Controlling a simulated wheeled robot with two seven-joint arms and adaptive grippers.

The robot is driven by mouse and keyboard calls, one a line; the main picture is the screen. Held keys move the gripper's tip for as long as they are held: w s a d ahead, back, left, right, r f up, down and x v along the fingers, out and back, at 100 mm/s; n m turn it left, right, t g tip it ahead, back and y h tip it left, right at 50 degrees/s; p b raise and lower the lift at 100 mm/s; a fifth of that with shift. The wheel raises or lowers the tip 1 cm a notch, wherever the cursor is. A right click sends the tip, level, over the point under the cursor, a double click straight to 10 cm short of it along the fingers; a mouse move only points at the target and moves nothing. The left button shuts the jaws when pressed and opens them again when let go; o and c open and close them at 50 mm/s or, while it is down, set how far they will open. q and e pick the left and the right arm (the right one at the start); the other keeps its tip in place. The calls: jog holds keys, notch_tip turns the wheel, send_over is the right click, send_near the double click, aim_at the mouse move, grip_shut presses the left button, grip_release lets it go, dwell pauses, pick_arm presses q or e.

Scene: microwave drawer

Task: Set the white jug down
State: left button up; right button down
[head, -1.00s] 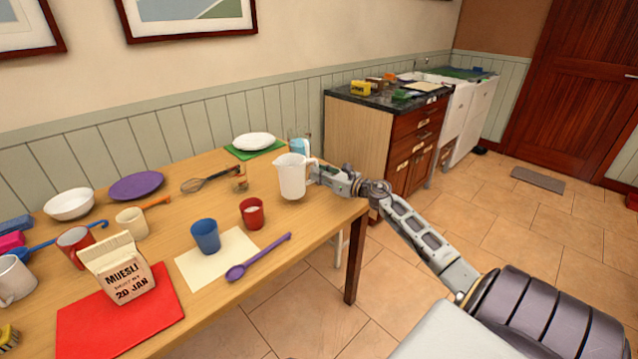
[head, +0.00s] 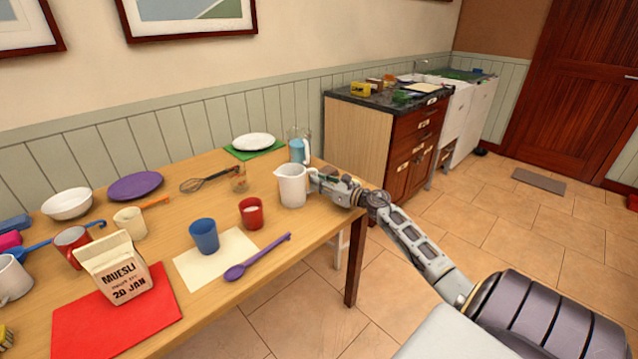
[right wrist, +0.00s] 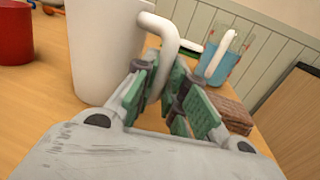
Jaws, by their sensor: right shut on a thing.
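The white jug (head: 292,186) is upright at the right part of the wooden table (head: 190,190), its handle towards the right. In the head view its base looks to be at the tabletop; I cannot tell for sure whether it touches. My right gripper (head: 316,183) comes in from the right and is shut on the jug's handle. In the right wrist view the green-padded fingers (right wrist: 160,95) close around the handle (right wrist: 170,45), beside the jug's body (right wrist: 100,50). My left gripper is not in view.
A red cup (head: 251,212) and a blue cup (head: 204,236) stand left of the jug. A purple spoon (head: 255,258) lies near the front edge.

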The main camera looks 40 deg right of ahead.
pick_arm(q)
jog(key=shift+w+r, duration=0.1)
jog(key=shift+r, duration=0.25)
pick_arm(e)
jog(key=c, duration=1.5)
grip_release()
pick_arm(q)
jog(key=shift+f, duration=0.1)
pick_arm(e)
jog(key=shift+o, duration=0.2)
jog(key=shift+r, duration=0.1)
jog(key=shift+s, duration=0.1)
jog(key=shift+s+d, duration=0.1)
jog(key=shift+s, duration=0.1)
jog(key=shift+v, duration=1.55)
jog(key=shift+p+v, duration=0.4)
jog(key=shift+v, duration=1.05)
jog(key=v, duration=0.4)
jog(key=shift+s+d, duration=0.15)
jog(key=shift+s, duration=0.55)
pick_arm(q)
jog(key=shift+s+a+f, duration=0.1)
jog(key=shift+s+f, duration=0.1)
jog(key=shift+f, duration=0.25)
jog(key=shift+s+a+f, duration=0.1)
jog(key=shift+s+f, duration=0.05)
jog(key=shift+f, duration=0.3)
